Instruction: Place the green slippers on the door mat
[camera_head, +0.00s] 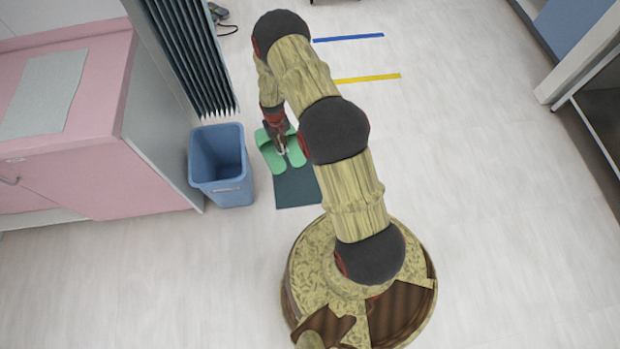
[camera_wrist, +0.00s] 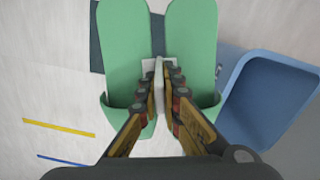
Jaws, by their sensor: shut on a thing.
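The pair of green slippers shows side by side in the head view (camera_head: 267,158) and in the wrist view (camera_wrist: 124,45). My arm partly hides the right slipper.
A blue bin (camera_head: 222,165) stands close to the left of the slippers and mat. Blue tape (camera_head: 348,38) and yellow tape (camera_head: 366,78) mark the floor. The floor to the right is clear.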

